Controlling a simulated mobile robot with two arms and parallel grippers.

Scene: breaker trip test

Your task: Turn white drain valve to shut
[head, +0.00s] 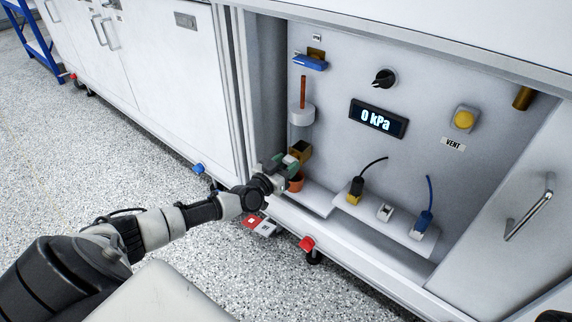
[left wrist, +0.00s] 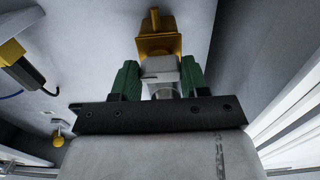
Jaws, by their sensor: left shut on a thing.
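The drain valve's brass body (head: 301,151) sits low on the left of the recessed panel, below a white cylinder on a copper pipe. In the left wrist view the brass body (left wrist: 158,44) is straight ahead, with the white handle (left wrist: 160,69) in front of it. My left gripper (head: 283,166) is at the valve, and its green fingers (left wrist: 157,82) are shut on the white handle from both sides. In the head view the fingers mostly hide the handle, so its angle is hard to tell there.
A blue-handled valve (head: 310,62) is above. A display (head: 378,118) reads 0 kPa, beside a black knob (head: 385,78) and a yellow VENT button (head: 464,119). Plugs with cables (head: 356,188) are to the right.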

